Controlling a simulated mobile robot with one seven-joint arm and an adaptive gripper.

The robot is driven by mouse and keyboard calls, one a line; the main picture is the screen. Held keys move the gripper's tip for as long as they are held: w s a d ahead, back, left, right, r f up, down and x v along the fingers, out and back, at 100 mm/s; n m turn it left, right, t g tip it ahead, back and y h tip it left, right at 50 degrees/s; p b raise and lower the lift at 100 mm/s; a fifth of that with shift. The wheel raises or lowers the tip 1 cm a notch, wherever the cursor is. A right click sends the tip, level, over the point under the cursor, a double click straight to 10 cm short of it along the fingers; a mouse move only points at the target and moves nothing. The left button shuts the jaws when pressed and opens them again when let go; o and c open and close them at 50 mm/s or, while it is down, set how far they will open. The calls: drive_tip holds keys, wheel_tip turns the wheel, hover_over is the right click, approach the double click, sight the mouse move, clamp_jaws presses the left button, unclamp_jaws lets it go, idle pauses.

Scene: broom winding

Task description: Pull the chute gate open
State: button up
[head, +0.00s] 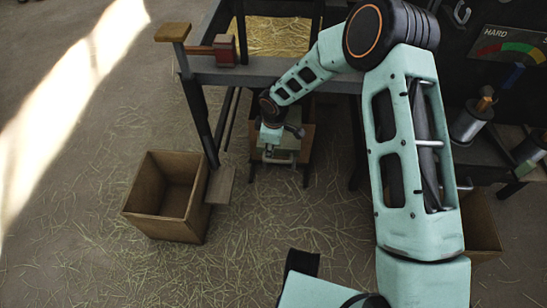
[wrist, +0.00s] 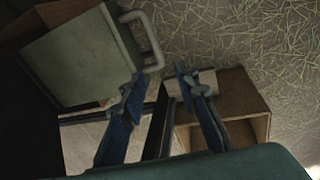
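The chute gate is a green panel (wrist: 85,55) with a pale bent handle (wrist: 150,38), at the upper left of the wrist view. In the head view the gate's handle (head: 283,160) shows small under the bench, in front of a wooden chute. My gripper (wrist: 160,80) has its two blue fingers apart, with nothing seen between them. The handle's near end lies just beyond the left fingertip; I cannot tell whether they touch. In the head view my arm reaches down to the gate, and its wrist hides part of it.
An open wooden box (head: 165,195) stands on the floor left of the chute; it also shows in the wrist view (wrist: 240,100). A bench (head: 240,75) with legs stands above the chute. Straw litters the floor. Spools (head: 470,122) and a dial (head: 510,45) are at right.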

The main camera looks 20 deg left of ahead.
sight(276, 160)
drive_tip(key=shift+n+h, duration=0.5)
drive_tip(key=f+b, duration=0.1)
drive_tip(key=f, duration=0.2)
drive_tip(key=w+f+b, duration=0.1)
drive_tip(key=f, duration=0.2)
drive_tip(key=w+d+f+b, duration=0.1)
drive_tip(key=f, duration=0.2)
drive_tip(key=shift+w+f, duration=0.2)
drive_tip(key=shift+c, duration=0.4)
clamp_jaws()
